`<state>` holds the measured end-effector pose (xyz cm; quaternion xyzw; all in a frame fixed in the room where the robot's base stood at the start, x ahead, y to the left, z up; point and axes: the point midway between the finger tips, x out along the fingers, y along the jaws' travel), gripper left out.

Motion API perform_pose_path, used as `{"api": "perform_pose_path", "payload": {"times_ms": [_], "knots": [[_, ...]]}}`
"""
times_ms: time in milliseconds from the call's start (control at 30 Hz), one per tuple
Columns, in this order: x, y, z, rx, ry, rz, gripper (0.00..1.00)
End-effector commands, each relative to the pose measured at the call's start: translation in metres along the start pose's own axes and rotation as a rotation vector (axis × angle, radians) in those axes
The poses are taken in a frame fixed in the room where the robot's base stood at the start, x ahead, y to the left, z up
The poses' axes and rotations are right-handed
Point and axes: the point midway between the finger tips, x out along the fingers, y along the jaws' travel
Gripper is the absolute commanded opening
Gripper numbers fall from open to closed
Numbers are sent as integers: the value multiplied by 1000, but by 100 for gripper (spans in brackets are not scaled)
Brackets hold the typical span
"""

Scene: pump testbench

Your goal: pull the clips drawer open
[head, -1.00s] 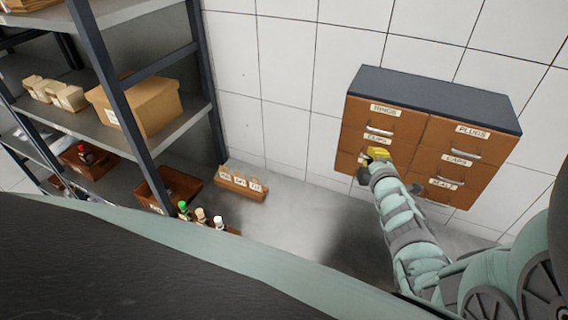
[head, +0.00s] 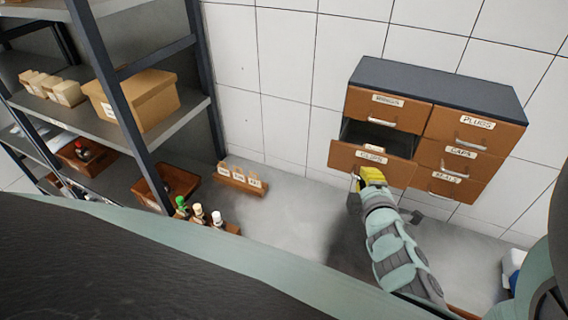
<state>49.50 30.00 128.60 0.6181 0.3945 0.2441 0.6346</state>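The clips drawer (head: 343,155) is the middle-left drawer of a small brown cabinet (head: 435,88) with a dark top. It stands pulled out, and its dark inside shows behind the front panel. My gripper (head: 362,180), with a yellow part and dark fingers, is at the lower edge of the clips drawer front, where the handle is. It seems shut on that handle, though the handle and most of the fingers are hidden behind the gripper.
The rings drawer (head: 372,105) above and the plugs (head: 482,124), caps (head: 445,153) and seals drawers on the right are closed. A shelf rack (head: 110,120) with boxes stands at the left. A small labelled wooden tray (head: 240,186) sits by the wall. Floor between is clear.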

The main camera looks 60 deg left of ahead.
Motion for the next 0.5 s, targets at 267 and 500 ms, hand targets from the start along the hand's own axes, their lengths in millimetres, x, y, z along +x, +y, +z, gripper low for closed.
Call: {"api": "perform_pose_path", "payload": {"times_ms": [267,500], "knots": [[-18,-7,-8,2,3,-7,0],[-19,-6,-8,2,2,-7,0]]}}
